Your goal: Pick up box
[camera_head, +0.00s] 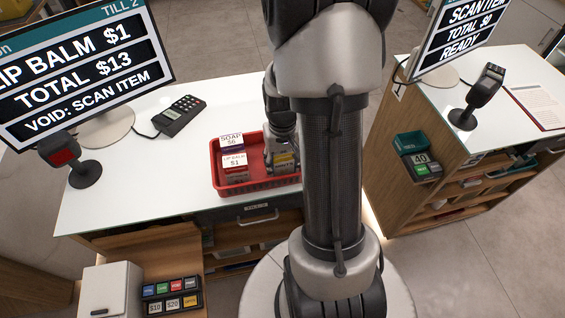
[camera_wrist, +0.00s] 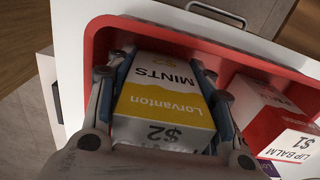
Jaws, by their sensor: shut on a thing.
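A yellow and white mints box (camera_wrist: 165,95), labelled Lorvanton $2, is between the two fingers of my gripper (camera_wrist: 168,100) in the wrist view. The fingers' blue pads press on its two sides. The box is inside the red basket (camera_head: 260,186) on the left counter; whether it touches the basket floor I cannot tell. In the head view the mints box (camera_head: 284,162) shows only in part, with my gripper (camera_head: 280,150) over it and my arm hiding the basket's right end.
A lip balm box (camera_head: 235,168) and a soap box (camera_head: 232,144) sit in the basket's left part. A screen (camera_head: 85,65) reads LIP BALM $1, TOTAL $13, VOID: SCAN ITEM. A scanner (camera_head: 68,155) and a card terminal (camera_head: 180,115) stand on the counter.

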